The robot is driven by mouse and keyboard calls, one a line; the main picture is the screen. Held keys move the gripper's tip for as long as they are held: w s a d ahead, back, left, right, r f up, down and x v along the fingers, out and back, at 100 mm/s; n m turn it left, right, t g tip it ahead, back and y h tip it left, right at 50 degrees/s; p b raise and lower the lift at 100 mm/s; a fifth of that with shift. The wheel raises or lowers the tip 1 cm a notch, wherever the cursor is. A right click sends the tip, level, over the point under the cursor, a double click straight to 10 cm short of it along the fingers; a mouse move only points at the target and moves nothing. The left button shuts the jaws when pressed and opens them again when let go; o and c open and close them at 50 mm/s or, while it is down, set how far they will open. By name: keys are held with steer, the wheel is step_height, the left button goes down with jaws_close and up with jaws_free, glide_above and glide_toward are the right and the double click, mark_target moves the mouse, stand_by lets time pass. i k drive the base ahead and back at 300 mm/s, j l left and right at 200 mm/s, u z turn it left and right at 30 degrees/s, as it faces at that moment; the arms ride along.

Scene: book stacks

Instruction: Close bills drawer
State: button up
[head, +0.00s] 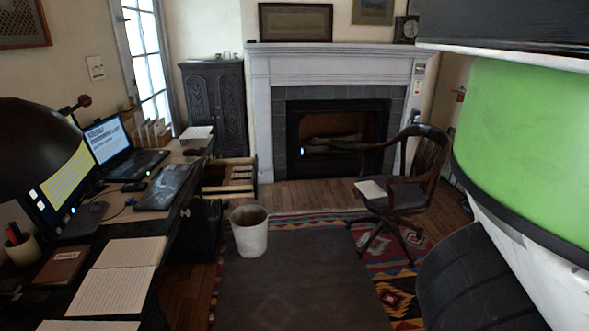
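An open wooden drawer (228,187) sticks out to the right from the far end of the desk (172,222). It has several divided compartments, and pale slips that look like bills show inside; I cannot read any label on it. Its front faces the room, and its left part runs back under the desk top. My gripper is not in view. Large green, white and black parts of my own body fill the right side of the picture, well apart from the drawer.
A white wastebasket (249,231) stands on the rug just in front of the drawer. A wooden swivel chair (405,185) stands at right, before the fireplace (338,135). A laptop (110,143), papers and a black lamp (40,150) crowd the desk. The rug (300,280) is clear in the middle.

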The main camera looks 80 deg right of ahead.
mark_target(226, 190)
steer(key=l+z, duration=0.1)
steer(key=z, duration=1.8)
steer(key=i+l+u, duration=0.3)
steer(key=i+l, duration=0.65)
steer(key=i, duration=0.3)
steer(key=i+l+u, duration=0.3)
steer(key=i+l, duration=0.85)
steer(key=l, duration=0.15)
